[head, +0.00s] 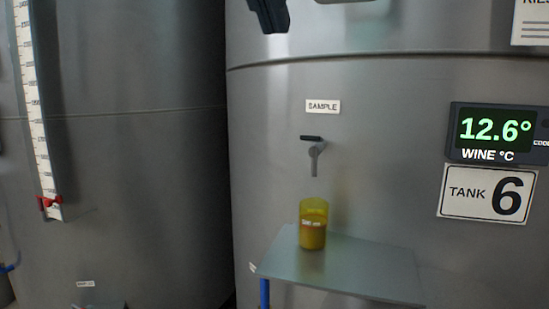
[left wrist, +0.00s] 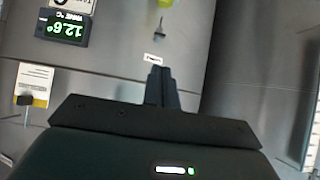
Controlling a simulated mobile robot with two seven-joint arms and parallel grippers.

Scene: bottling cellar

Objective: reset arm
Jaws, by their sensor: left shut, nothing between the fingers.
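My left gripper (head: 271,22) shows as a dark shape at the top edge of the head view, in front of the upper part of the steel tank (head: 400,90). It is above the sample tap and apart from it. In the left wrist view its two black fingers (left wrist: 161,75) are together with nothing between them. The rest of the left arm is out of the head view. My right gripper is in neither view.
A yellow cup (head: 313,226) stands upright on a small shelf (head: 350,268) below the sample tap (head: 315,152). A temperature display (head: 497,132) and a tank 6 sign (head: 487,194) are at right. A level gauge (head: 35,110) is at left.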

